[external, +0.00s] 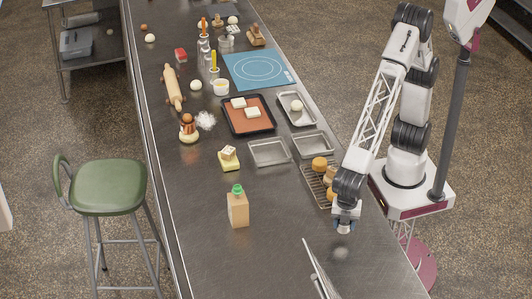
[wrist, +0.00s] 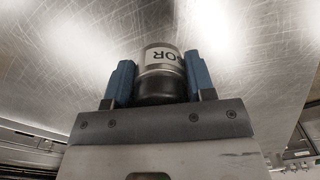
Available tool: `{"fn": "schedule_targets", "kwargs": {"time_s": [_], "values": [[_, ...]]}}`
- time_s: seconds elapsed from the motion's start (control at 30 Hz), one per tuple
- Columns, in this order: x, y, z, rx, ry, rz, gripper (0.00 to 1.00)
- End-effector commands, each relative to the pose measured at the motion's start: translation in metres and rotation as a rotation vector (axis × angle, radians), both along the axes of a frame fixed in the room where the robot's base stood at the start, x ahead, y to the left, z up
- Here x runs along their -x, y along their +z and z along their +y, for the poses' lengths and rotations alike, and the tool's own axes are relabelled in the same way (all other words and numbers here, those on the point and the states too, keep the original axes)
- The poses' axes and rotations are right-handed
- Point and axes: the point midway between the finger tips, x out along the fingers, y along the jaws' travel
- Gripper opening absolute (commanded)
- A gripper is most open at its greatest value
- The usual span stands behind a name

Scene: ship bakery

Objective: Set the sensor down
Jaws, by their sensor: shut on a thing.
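The sensor (wrist: 161,75) is a dark and silver cylinder with a white label whose visible letters read upside down. It sits between the two blue finger pads of my gripper (wrist: 160,84) in the wrist view, with a pad on each side. In the external view my gripper (external: 344,228) points down over the right side of the steel counter (external: 285,225), just in front of the wire rack. The sensor is small and mostly hidden by my gripper there. I cannot tell whether it touches the counter.
A wire rack (external: 312,181) with baked rounds is right behind my gripper. Two shallow steel trays (external: 268,152) lie further back. A carton with a green cap (external: 238,208) stands to the left.

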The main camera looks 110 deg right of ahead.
Motion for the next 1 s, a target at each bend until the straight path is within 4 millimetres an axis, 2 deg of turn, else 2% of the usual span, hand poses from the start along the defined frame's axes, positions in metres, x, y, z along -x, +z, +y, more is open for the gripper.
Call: {"fn": "schedule_targets", "kwargs": {"time_s": [0.43, 0.8, 1.0], "values": [[-0.002, -0.002, 0.002, 0.000, 0.000, 0.000, 0.20], [-0.002, -0.033, 0.002, 0.000, 0.000, 0.000, 0.20], [-0.002, -0.035, 0.002, -0.001, 0.000, 0.000, 0.20]]}}
